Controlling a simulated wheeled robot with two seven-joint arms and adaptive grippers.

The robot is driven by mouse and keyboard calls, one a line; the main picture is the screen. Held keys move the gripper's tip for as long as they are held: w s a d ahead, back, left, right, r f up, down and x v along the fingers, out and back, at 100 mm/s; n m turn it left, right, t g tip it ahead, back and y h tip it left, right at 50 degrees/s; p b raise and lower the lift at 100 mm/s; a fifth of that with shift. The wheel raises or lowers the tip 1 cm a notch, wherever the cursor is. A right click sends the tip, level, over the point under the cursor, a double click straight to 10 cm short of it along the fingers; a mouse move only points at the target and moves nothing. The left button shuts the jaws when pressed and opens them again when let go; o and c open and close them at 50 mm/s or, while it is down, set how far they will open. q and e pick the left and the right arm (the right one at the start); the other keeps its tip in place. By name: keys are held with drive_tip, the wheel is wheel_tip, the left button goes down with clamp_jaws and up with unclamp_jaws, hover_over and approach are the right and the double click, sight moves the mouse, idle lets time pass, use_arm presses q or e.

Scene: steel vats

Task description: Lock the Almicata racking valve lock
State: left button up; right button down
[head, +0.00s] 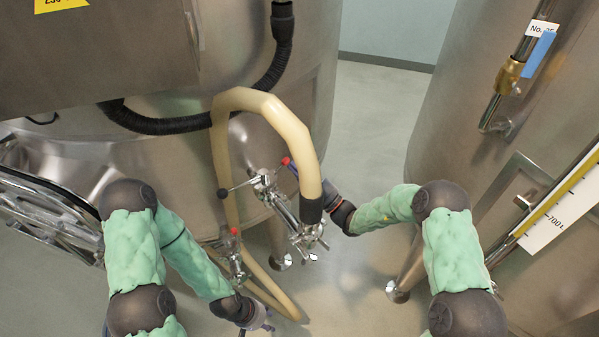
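A chrome valve assembly (265,184) sits on the front of the left steel vat, with a black ball-ended lever (223,194) and a small red-topped handle (286,161). A thick cream hose arches over it and ends in a black cuff by chrome fittings (309,237). A second, lower valve (236,260) has a red cap. My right gripper (327,192) is beside the hose end, partly behind it, and its fingers are not clear. My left gripper (265,320) is low, below the lower valve and apart from it. Its fingers are too small to read. I cannot tell which part is the lock.
The left vat (120,60) and right vat (455,110) flank a strip of bare floor (370,120). The cream hose (280,118) and a black hose (170,124) cross the left vat. A vat leg (399,287) stands near my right forearm.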

use_arm(q)
drive_tip(key=shift+r, duration=0.1)
drive_tip(key=shift+r+p, duration=0.55)
drive_tip(key=shift+p, duration=0.05)
use_arm(e)
drive_tip(key=shift+r+n+g, duration=0.2)
drive_tip(key=shift+n+g, duration=0.1)
drive_tip(key=shift+n, duration=0.3)
use_arm(q)
drive_tip(key=shift+r, duration=0.1)
